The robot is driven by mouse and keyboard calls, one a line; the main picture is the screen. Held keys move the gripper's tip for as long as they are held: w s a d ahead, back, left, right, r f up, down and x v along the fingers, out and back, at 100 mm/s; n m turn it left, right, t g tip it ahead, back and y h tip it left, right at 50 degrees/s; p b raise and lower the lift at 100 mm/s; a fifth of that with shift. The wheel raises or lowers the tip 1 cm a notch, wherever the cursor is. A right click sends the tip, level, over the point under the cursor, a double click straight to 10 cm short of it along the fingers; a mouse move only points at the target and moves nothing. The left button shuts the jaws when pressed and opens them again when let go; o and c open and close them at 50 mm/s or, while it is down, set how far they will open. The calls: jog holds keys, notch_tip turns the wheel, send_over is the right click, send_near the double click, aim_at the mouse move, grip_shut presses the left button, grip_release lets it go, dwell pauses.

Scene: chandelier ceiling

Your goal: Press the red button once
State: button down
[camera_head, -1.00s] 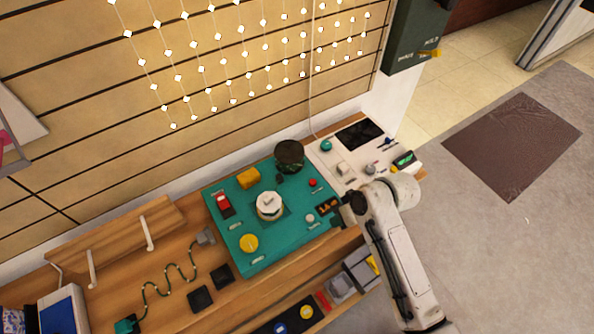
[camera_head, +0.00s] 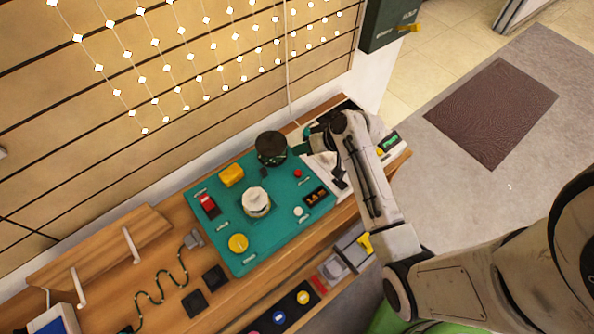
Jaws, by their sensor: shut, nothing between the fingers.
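The red button (camera_head: 297,173) is a small red dome at the right side of the teal board (camera_head: 272,232), just above a dark display with orange digits. It is in plain sight, and nothing visibly touches it. My gripper (camera_head: 304,147) is dark and small in this view, near the board's upper right corner, above and slightly right of the button in the picture. It appears shut and empty. Its height above the board is hard to judge, and my wrist partly hides the pale panel behind it.
The board also carries a red switch (camera_head: 208,205), yellow block (camera_head: 231,176), yellow knob (camera_head: 238,243), white knob (camera_head: 256,201) and white button (camera_head: 298,211). A dark round container (camera_head: 271,148) stands close left of my gripper. A pale panel with a green display (camera_head: 390,142) lies to the right.

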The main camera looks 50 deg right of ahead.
jog(key=shift+f, duration=0.1)
jog(key=b, duration=0.7)
send_over(301, 173)
notch_tip(301, 173, down, 7)
jog(key=shift+f+b, duration=0.4)
jog(key=shift+f, duration=0.4)
jog(key=shift+f, duration=0.1)
dwell(1.0)
jog(key=shift+f, duration=0.3)
jog(key=shift+f+b, duration=0.5)
dwell(0.7)
dwell(0.3)
jog(key=shift+r+p, duration=0.95)
jog(key=shift+p, duration=0.05)
